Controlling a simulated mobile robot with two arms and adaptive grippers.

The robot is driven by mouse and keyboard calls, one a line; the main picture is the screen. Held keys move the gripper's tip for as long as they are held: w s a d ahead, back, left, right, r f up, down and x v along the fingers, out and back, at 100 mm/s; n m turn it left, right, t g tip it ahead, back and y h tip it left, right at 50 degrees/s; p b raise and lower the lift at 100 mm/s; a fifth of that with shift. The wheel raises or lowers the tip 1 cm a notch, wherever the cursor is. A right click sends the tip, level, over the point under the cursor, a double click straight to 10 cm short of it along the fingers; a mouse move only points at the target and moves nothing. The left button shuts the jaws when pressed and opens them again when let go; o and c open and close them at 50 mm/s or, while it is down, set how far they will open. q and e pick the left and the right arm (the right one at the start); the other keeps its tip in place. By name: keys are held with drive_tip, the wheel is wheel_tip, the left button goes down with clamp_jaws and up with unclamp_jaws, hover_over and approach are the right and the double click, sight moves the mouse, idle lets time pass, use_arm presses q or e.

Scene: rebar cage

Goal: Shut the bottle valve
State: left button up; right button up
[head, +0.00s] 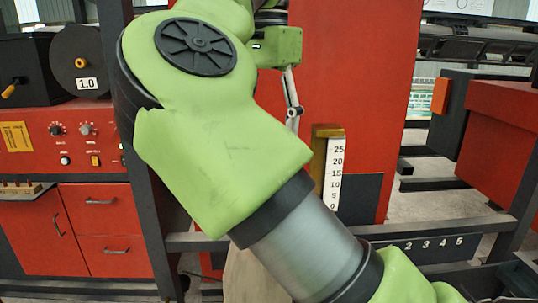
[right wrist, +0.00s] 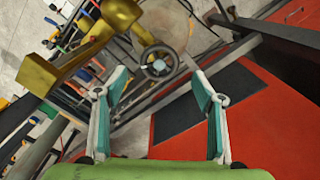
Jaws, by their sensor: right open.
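The valve is a small dark handwheel with a pale hub (right wrist: 159,63), in the upper middle of the right wrist view. Behind it is a rounded tan-grey body (right wrist: 168,25), which looks like the bottle. In the head view a tan shape (head: 248,281) shows low behind my arm, and its valve is hidden. My right gripper (right wrist: 160,84) is open and empty, with the handwheel beyond and between its fingertips, apparently apart from them. In the head view the right gripper (head: 292,100) points down before a red panel, one finger showing. My left gripper is not in view.
A brass-coloured piece (right wrist: 42,76) lies close on the left of the right wrist view. In the head view a brass post (head: 320,150) stands beside a numbered scale (head: 334,172). A red cabinet (head: 95,215) is at left, and a dark rail (head: 440,245) crosses low at right.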

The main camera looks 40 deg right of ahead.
drive_tip(key=shift+f, duration=2.9)
drive_tip(key=c, duration=1.1)
